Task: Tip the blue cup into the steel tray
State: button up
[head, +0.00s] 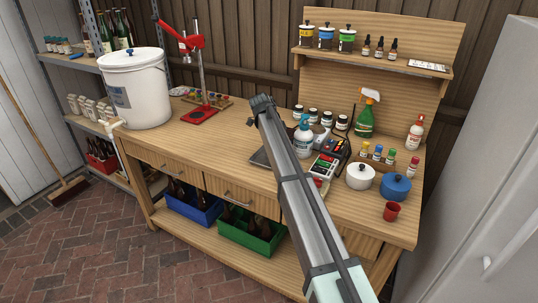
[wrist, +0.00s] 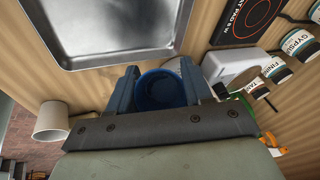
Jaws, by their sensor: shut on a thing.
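The blue cup (wrist: 160,90) sits between the two fingers of my gripper (wrist: 159,92) in the wrist view, and the gripper is shut on it. The cup's round opening shows, dark inside; I cannot tell what it holds or how far it is tilted. The steel tray (wrist: 72,55), shallow with a pale rim, lies just beyond the fingers at the upper left of the wrist view. In the head view my gripper (head: 262,104) is above the bench and the blue cup is not discernible. Part of the tray (head: 258,158) shows behind my arm.
A white cup (wrist: 52,120) is at the left of the wrist view. A black hot plate (wrist: 245,20) and labelled jars are at the right.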

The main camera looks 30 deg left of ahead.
jog(key=shift+r+t+h, duration=0.1)
jog(key=shift+t+h, duration=0.4)
jog(key=shift+h, duration=0.3)
jog(key=shift+a+r+t+h, duration=0.15)
jog(key=shift+t+h, duration=0.25)
jog(key=shift+h, duration=0.2)
jog(key=shift+s+a+r+n+t+h, duration=0.15)
jog(key=shift+s+a+n+t+h, duration=0.2)
jog(key=shift+a+t+h, duration=0.35)
jog(key=shift+d+f+h, duration=0.15)
jog(key=shift+f+h, duration=0.35)
jog(key=shift+h, duration=0.1)
jog(key=shift+t, duration=0.3)
jog(key=shift+d+f, duration=0.1)
jog(key=shift+w+h, duration=0.1)
jog(key=shift+h, duration=0.4)
